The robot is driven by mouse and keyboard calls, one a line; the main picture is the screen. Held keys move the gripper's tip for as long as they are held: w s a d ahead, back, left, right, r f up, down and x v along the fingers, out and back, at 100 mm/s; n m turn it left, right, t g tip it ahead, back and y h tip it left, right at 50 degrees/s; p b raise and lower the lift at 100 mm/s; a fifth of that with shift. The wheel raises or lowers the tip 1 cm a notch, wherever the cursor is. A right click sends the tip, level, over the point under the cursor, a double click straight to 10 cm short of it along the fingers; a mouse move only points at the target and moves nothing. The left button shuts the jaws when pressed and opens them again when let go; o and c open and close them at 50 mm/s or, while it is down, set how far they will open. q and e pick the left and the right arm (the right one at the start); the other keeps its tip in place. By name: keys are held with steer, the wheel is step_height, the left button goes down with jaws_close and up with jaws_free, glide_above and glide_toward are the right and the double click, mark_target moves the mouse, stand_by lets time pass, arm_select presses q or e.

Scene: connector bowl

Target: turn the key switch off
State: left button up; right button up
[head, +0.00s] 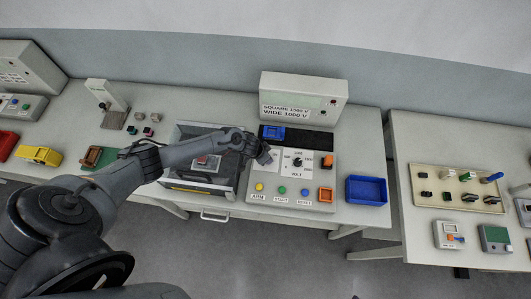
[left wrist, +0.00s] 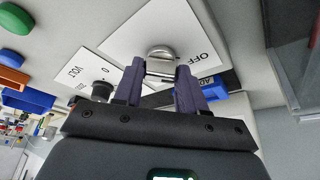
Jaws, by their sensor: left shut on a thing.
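The key switch is a round metal key (left wrist: 161,53) on a white label plate (left wrist: 135,38). The word OFF is printed on the plate, at the right in the left wrist view. My left gripper (left wrist: 161,70) has its two dark fingers on either side of the key and is shut on it. In the head view, my left gripper (head: 264,157) is over the left part of the control panel (head: 322,184) and hides the key. The key's exact turn angle is hard to tell. My right gripper does not show.
The panel has a VOLT dial (head: 298,162), coloured buttons and an orange switch (head: 326,194). A display box (head: 303,98) stands behind it.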

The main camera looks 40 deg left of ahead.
arm_select(q)
steer(key=shift+d+r+n, duration=0.1)
steer(key=shift+n, duration=0.3)
steer(key=shift+p, duration=0.3)
steer(key=o, duration=1.1)
steer(key=shift+c, duration=0.2)
steer(key=d+p+v, duration=0.1)
steer(key=v, duration=0.9)
steer(key=shift+s+a+r, duration=0.2)
steer(key=shift+a+r, duration=0.1)
steer(key=shift+a, duration=0.15)
steer(key=shift+s+f, duration=0.1)
